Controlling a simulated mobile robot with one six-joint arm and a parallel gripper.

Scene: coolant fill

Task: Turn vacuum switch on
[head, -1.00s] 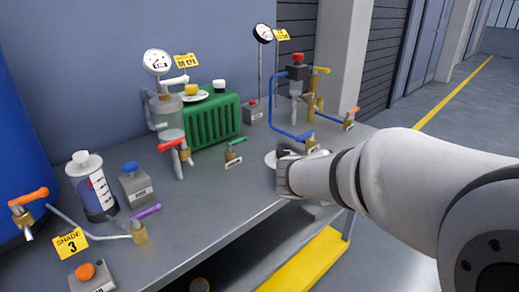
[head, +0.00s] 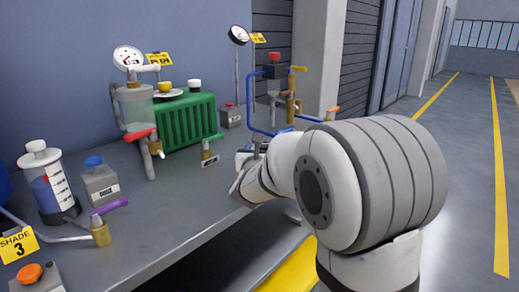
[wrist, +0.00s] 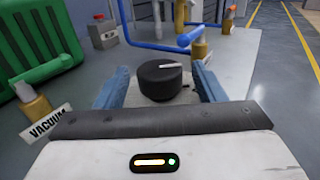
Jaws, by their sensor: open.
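A black round knob (wrist: 160,80) with a white pointer line stands on the bench in the wrist view. The blue fingers of my gripper (wrist: 158,88) are open on either side of it; contact cannot be told. A tag reading VACUUM (wrist: 46,124) lies at the left, below a brass valve (wrist: 36,108) with a green handle (wrist: 41,71). No label on the black knob is readable. In the head view my arm hides the knob and most of my gripper, while the green-handled valve (head: 208,153) shows to their left.
A blue pipe (wrist: 150,45) runs just behind the knob, with a blue-handled valve (wrist: 198,42) at right. A green ribbed unit (head: 183,122), a glass vessel (head: 137,105) and a syringe-like cylinder (head: 50,185) stand left on the bench (head: 165,212). The floor at right is clear.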

